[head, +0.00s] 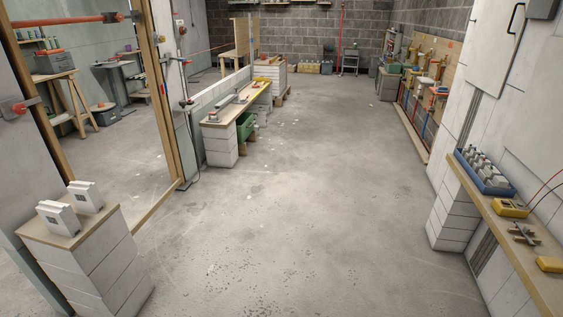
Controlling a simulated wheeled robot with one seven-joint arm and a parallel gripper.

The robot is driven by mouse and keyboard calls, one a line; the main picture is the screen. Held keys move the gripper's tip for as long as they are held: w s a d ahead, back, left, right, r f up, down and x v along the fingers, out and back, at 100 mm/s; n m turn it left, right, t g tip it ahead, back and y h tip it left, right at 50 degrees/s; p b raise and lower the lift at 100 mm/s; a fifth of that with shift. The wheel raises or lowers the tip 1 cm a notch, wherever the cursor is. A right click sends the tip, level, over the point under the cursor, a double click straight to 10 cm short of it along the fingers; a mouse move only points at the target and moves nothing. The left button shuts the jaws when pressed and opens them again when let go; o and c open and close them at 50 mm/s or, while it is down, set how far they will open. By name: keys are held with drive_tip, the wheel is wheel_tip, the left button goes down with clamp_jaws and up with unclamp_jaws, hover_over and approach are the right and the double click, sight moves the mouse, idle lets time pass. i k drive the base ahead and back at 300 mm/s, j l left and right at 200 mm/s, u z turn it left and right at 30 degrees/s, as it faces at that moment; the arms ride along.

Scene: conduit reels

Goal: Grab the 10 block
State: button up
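Two pale grey blocks, a nearer one (57,222) and a farther one (86,196), stand upright side by side on the wooden top of a white block pedestal (100,268) at the lower left. Each has a small dark mark on its face, too small to read, so I cannot tell which is the 10 block. A blue tray (503,191) on the right-hand shelf holds several grey pieces, also with no readable numbers. My gripper is not in view.
The concrete floor (290,220) is clear through the middle. The right-hand shelf (500,225) also holds a yellow box (511,208) and a metal cross-shaped piece (524,233).

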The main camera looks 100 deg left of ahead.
sight(86, 196)
drive_tip(key=k+l+u, duration=0.1)
drive_tip(key=u, duration=3.9)
drive_tip(key=k+j, duration=0.05)
